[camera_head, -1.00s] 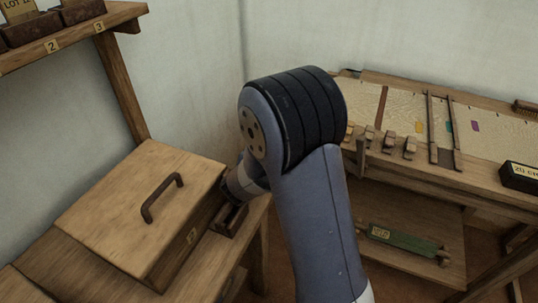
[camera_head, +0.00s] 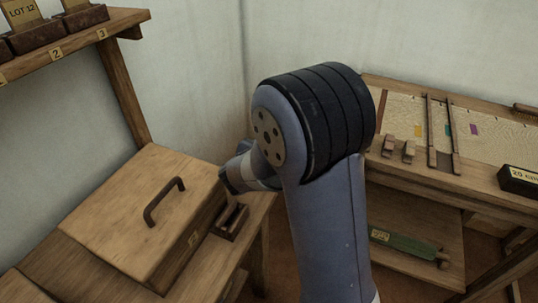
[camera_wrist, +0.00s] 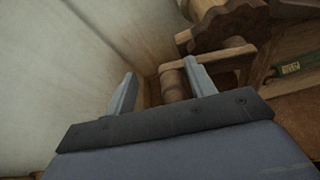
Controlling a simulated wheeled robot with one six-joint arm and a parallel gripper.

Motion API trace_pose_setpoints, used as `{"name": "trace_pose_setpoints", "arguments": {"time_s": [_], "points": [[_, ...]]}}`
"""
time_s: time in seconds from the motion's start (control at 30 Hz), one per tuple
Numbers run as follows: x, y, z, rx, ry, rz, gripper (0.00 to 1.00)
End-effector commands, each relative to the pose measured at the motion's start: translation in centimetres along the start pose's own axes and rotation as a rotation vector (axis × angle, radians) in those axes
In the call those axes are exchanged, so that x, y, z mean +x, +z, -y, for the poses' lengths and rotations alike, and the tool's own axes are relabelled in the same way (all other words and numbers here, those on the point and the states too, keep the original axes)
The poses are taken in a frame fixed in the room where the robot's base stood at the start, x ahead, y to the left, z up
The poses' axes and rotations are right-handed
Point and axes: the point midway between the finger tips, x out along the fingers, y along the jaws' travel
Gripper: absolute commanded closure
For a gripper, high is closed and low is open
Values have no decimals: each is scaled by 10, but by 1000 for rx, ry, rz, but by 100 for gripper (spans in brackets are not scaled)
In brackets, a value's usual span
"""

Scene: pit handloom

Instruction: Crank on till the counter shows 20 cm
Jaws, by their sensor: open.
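The counter (camera_head: 519,180) is a dark block at the right edge of the head view; its pale label appears to read 20 cm. It sits on the loom (camera_head: 490,190), with pale cloth (camera_head: 490,140) behind it. In the wrist view, my gripper (camera_wrist: 162,82) is open, its two grey fingers apart. A round wooden grip (camera_wrist: 173,86), which looks like the crank's handle, shows beyond and between the fingers; I cannot tell whether they touch it. A toothed wooden wheel (camera_wrist: 225,22) is above it. In the head view, my arm hides the gripper and the crank.
A numbered shelf (camera_head: 75,45) is upper left. A green piece (camera_head: 405,243) lies on the loom's lower shelf. Pale walls meet behind my arm.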

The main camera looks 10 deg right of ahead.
Motion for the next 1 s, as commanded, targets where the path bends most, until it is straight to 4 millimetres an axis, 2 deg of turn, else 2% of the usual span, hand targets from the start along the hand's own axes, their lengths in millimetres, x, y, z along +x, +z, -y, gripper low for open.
{"name": "trace_pose_setpoints", "arguments": {"time_s": [0.03, 0.2, 0.4, 0.77, 0.87, 1.0], "points": [[-5, 13, -3, 4, 1, 2, 48], [-15, 36, -7, 2, 0, 1, 48], [-19, 46, -8, 0, 0, -1, 48], [-18, 43, -8, -2, -1, -2, 48], [-14, 34, -6, -4, -2, -2, 48], [-6, 13, -2, -6, -3, -3, 48]]}}
